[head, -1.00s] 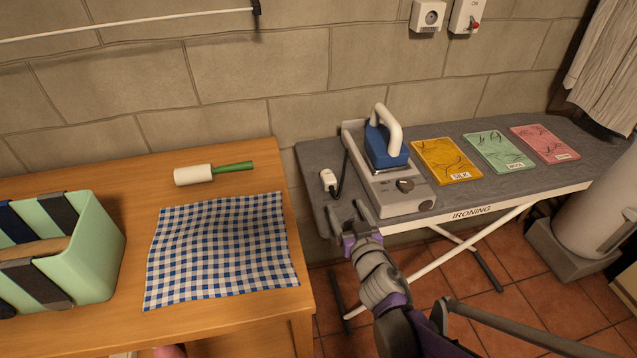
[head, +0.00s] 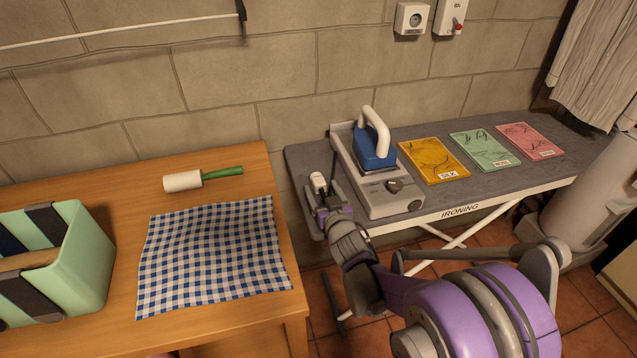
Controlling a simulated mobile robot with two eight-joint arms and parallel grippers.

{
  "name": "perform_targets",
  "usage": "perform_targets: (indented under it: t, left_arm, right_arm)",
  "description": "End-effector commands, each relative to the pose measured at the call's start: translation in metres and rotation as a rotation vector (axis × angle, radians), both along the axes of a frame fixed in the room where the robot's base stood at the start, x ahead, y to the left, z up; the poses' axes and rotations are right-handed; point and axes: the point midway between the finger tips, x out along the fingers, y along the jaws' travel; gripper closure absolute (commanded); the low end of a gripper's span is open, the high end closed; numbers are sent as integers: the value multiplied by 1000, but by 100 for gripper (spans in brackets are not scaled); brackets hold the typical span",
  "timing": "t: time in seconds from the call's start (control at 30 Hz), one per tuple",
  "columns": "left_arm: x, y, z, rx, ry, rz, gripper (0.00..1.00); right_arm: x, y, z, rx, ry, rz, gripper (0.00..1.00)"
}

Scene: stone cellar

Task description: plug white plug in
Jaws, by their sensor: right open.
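The white plug (head: 318,181) lies on the left end of the grey ironing board, with its dark cord running to the iron's base station. My right gripper (head: 322,190) is open at the plug, its fingers reaching over the board's left end. I cannot tell whether the fingers touch the plug, as the gripper partly hides it. A white wall socket (head: 411,18) is on the stone wall above the board. My left gripper is not in view.
A blue iron (head: 374,150) stands on its grey base station (head: 385,203). Yellow (head: 433,160), green (head: 484,150) and pink (head: 529,141) cards lie on the ironing board (head: 470,192). A switch box (head: 449,16) with a red switch is beside the socket. A wooden table (head: 125,200) stands at left.

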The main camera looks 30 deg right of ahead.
Motion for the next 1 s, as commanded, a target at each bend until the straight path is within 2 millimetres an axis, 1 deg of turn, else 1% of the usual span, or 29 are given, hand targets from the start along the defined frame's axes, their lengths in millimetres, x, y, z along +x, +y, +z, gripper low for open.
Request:
perform_targets:
  t: [0.1, 0.27, 0.3, 0.37, 0.4, 0.47, 0.5, 0.67, 0.7, 0.73, 1.0]
  left_arm:
    - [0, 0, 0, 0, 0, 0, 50]
    - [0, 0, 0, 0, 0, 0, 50]
    - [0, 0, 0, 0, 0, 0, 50]
    - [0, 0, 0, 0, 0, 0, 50]
    - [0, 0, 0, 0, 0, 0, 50]
    - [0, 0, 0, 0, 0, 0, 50]
    - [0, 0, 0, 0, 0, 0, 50]
    - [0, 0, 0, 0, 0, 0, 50]
    - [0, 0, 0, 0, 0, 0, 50]
    - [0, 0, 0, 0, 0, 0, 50]
    - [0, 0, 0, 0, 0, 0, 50]
  right_arm:
    - [5, -1, -1, 0, 0, 0, 22]
    - [5, -1, -1, -1, 0, 0, 22]
    - [5, -1, -1, 0, 0, 0, 24]
    - [5, -1, -1, 0, 0, 0, 35]
    - [5, -1, -1, 0, 0, 0, 42]
    - [5, -1, -1, 0, 0, 0, 53]
    - [5, -1, -1, 0, 0, 0, 60]
    - [5, -1, -1, 0, 0, 0, 89]
    - [5, -1, -1, 0, 0, 0, 96]
    - [5, -1, -1, 0, 0, 0, 100]
    - [5, -1, -1, 0, 0, 0, 100]
